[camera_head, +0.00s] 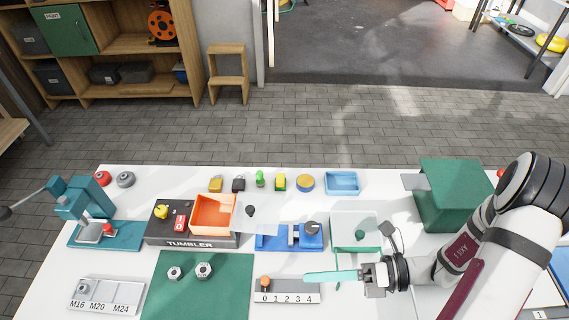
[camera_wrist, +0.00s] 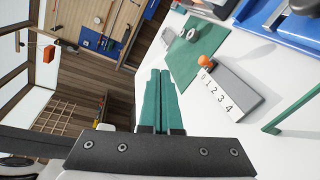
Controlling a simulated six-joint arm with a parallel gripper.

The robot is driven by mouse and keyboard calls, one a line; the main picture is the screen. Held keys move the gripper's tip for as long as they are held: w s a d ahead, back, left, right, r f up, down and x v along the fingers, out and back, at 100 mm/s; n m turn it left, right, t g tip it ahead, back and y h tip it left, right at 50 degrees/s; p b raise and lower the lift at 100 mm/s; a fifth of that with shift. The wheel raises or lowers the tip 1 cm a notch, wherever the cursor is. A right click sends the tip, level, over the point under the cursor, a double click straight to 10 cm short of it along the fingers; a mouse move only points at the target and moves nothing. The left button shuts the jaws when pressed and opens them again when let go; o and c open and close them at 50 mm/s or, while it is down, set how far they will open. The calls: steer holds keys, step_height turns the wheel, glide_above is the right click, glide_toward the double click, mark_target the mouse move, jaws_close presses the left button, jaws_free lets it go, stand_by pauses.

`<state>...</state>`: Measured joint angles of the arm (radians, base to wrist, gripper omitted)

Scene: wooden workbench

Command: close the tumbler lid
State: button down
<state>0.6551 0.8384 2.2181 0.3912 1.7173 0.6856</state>
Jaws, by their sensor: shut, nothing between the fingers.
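The tumbler is a dark base (camera_head: 218,241) lettered TUMBLER, with an orange open-topped box (camera_head: 212,230) on it. A pale see-through panel (camera_head: 262,219) with a dark knob stands out from the box's right side; it looks like the lid, swung open. My gripper (camera_head: 306,276) is in front and to the right of the tumbler, with its long teal fingers pointing left, apart from tumbler and lid. In the wrist view the fingers (camera_wrist: 160,76) lie side by side, shut and empty. The tumbler is not clearly seen in the wrist view.
A blue vise-like fixture (camera_head: 290,238) stands right of the tumbler. A numbered block (camera_head: 287,297) with an orange knob lies near my fingers. A green mat (camera_head: 190,295) with two nuts lies in front of the tumbler. A clear box (camera_head: 355,220) stands behind my gripper.

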steer(key=f+m+t, duration=0.1)
steer(key=m+t, duration=0.1)
steer(key=m, duration=0.1)
steer(key=w+d+f+m+t, duration=0.1)
steer(key=f+m, duration=0.1)
steer(key=w+d+f+m+t+y, duration=0.1)
steer(key=f+m+t, duration=0.1)
steer(key=m, duration=0.1)
steer(key=shift+w+d+f+m+t, duration=0.1)
steer(key=shift+f+m+t, duration=0.1)
steer(key=shift+m+t, duration=0.1)
steer(key=x, duration=0.9)
steer(key=w, duration=0.3)
steer(key=shift+w+a, duration=0.25)
steer(key=shift+a, duration=0.05)
steer(key=shift+w+r, duration=0.1)
steer(key=shift+w, duration=0.3)
steer(key=shift+w+d+n+g+y, duration=0.2)
steer(key=shift+w+n+g, duration=0.25)
steer(key=shift+w, duration=0.35)
steer(key=shift+w+d+n+g+y, duration=0.1)
steer(key=shift+w+n+g+y, duration=0.15)
steer(key=shift+w+g, duration=0.45)
steer(key=shift+w, duration=0.15)
